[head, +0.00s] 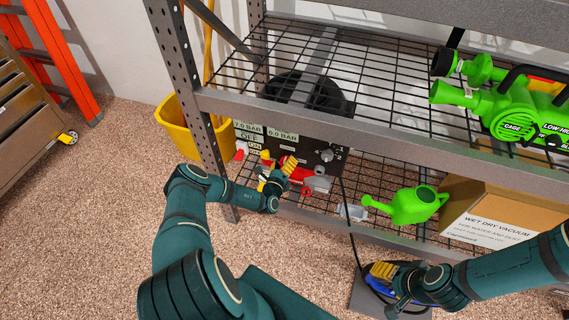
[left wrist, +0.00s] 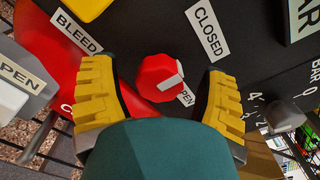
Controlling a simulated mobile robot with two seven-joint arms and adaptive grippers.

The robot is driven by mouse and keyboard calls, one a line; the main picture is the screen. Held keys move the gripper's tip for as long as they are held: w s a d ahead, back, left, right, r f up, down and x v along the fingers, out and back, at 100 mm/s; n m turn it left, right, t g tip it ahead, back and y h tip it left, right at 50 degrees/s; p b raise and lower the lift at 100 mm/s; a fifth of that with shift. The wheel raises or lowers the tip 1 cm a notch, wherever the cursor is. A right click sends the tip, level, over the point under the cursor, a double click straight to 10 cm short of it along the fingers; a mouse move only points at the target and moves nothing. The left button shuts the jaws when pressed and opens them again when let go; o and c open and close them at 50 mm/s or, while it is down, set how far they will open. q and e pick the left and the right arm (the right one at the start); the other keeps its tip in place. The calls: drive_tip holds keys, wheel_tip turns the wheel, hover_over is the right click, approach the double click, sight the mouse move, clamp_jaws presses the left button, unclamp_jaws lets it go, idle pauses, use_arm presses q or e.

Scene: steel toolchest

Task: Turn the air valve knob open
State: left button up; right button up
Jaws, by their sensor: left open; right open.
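The air valve knob, a red round knob (left wrist: 160,78) with a white pointer mark, shows in the middle of the left wrist view. A "CLOSED" label (left wrist: 207,34) is to its upper right and an "OPEN" label (left wrist: 185,97) lies at its lower right. The white mark points right, between the two labels. My left gripper (left wrist: 155,72) is open, with a yellow-padded finger on each side of the knob and gaps visible. In the head view, my left gripper (head: 276,178) is at the black panel (head: 305,152) and hides the knob. My right gripper (head: 383,275) is open, low at the right.
The panel sits on the lower wire shelf, with the upper shelf's front beam (head: 360,142) above it. A green watering can (head: 408,205) and a cardboard box (head: 500,205) stand to its right. A yellow bucket (head: 190,135) is left, behind the upright post (head: 200,90).

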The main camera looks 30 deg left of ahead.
use_arm(q)
drive_tip(key=c, duration=1.2)
drive_tip(key=shift+r+m, duration=0.1)
drive_tip(key=shift+m, duration=0.2)
drive_tip(key=m+p, duration=0.2)
drive_tip(key=m, duration=0.1)
drive_tip(key=shift+r, duration=0.1)
drive_tip(key=m+p, duration=0.2)
drive_tip(key=m, duration=0.2)
drive_tip(key=shift+m, duration=0.4)
drive_tip(key=m+p, duration=0.2)
drive_tip(key=m, duration=0.2)
drive_tip(key=shift+w+d+m+p, duration=0.1)
drive_tip(key=shift+m+p, duration=0.75)
drive_tip(key=shift+m, duration=1.95)
